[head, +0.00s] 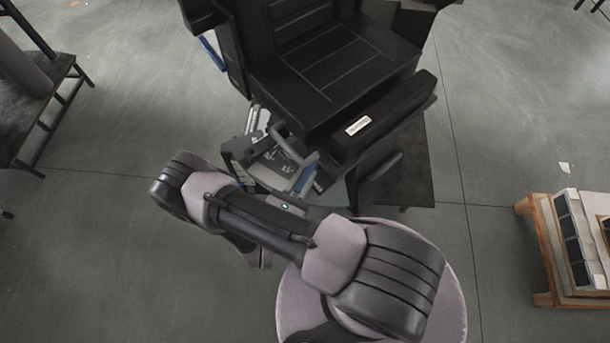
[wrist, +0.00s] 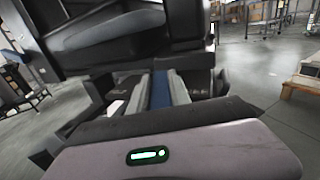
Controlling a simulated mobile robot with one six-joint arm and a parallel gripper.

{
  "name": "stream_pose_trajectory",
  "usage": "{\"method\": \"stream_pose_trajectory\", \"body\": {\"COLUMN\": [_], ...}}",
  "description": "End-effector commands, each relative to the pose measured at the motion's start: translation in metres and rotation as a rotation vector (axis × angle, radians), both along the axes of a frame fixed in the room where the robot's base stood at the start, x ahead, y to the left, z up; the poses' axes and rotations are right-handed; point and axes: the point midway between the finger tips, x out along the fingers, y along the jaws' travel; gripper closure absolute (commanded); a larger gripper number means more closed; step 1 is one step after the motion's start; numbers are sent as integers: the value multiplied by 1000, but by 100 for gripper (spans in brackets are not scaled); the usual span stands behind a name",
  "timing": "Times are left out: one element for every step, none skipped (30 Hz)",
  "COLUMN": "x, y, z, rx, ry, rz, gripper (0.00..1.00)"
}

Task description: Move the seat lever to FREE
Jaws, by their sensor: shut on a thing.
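The black seat (head: 330,65) stands at the top of the head view, and its dark underside (wrist: 120,45) fills the upper left of the wrist view. The blue seat lever (wrist: 160,88) sticks out below the seat front, between the two grey fingers of my gripper (wrist: 160,98). In the head view, the blue-grey lever (head: 287,146) shows beside the left front of the seat. My gripper (head: 303,181) is there, shut on the lever. The fingers cover part of it. Pale marks on the panel behind it are too blurred to read.
A white label (head: 358,124) is on the seat's front bar. A dark bench (head: 35,110) stands at the left. A wooden pallet with boxes (head: 570,250) stands at the right. Grey floor (head: 485,130) is clear between seat and pallet.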

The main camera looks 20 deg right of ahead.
Motion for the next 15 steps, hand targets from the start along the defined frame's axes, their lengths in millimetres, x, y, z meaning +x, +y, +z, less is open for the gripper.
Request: {"method": "stream_pose_trajectory", "body": {"x": [0,0,0,0,0,0,0,0,0,0,0,0,0,0,0], "y": [0,0,0,0,0,0,0,0,0,0,0,0,0,0,0], "z": [0,0,0,0,0,0,0,0,0,0,0,0,0,0,0], "rx": [-1,-1,-1,-1,-1,-1,-1,-1,0,0,0,0,1,1,1], "ry": [0,0,0,0,0,-1,-1,-1,0,0,0,0,-1,-1,-1], "rz": [-1,-1,-1,-1,0,0,0,0,0,0,0,0,1,1,1], "gripper": [100,100,100,100,100,100,74,69,61,55,54,54,54,54,54]}}
